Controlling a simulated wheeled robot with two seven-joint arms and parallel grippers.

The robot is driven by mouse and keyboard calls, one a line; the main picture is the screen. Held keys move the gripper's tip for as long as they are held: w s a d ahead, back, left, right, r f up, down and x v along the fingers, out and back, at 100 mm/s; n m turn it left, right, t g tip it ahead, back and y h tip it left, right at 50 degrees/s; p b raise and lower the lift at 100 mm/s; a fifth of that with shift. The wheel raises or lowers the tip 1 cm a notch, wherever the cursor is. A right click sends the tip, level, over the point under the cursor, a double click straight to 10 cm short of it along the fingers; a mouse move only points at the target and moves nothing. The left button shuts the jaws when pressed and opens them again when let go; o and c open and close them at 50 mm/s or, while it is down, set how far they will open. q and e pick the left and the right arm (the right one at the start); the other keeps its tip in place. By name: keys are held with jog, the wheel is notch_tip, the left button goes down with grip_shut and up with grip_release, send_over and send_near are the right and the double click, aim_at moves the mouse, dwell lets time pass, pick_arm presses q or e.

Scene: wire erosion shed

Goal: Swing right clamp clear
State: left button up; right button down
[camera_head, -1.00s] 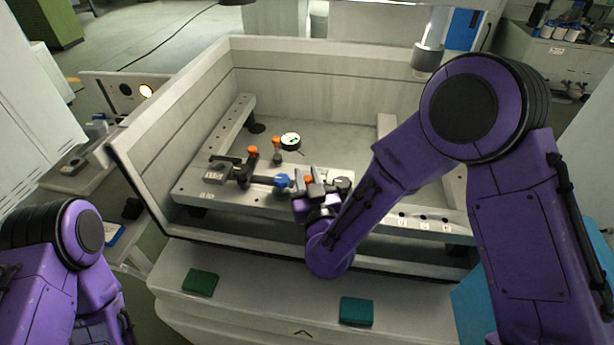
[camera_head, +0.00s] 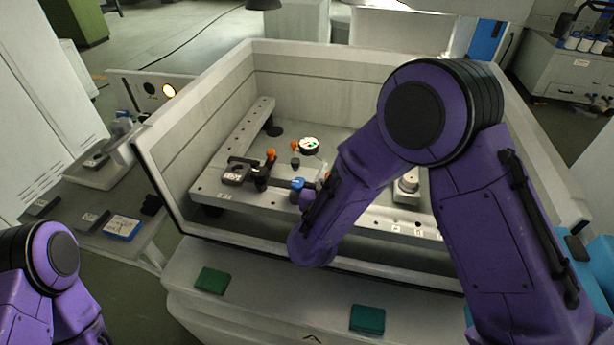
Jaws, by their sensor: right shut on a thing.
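The left clamp (camera_head: 261,172), dark with an orange tip, stands on the pale bench rail inside the tank. A second orange-tipped piece (camera_head: 294,148) stands just behind it. A blue round-ended part (camera_head: 297,185) lies to the right of the left clamp. My right gripper (camera_head: 318,186) is right of the blue part, low over the rail, largely hidden by my own purple forearm. It is shut on what seems to be the right clamp, mostly hidden there. My left gripper is out of view; only part of the left arm shows at lower left.
The tank walls (camera_head: 165,168) surround the work area. A round dial gauge (camera_head: 309,145) is behind the clamps. A pale block with a round top (camera_head: 406,188) sits on the rail right of my forearm. Green (camera_head: 212,280) and teal (camera_head: 367,319) pads lie on the front ledge.

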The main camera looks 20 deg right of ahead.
jog(key=shift+r, duration=0.15)
jog(key=shift+w, duration=0.1)
jog(key=c, duration=1.1)
grip_release()
jog(key=shift+o, duration=0.2)
jog(key=shift+s+a, duration=0.2)
jog(key=shift+s, duration=0.15)
jog(key=b+v, duration=0.3)
jog(key=v, duration=0.7)
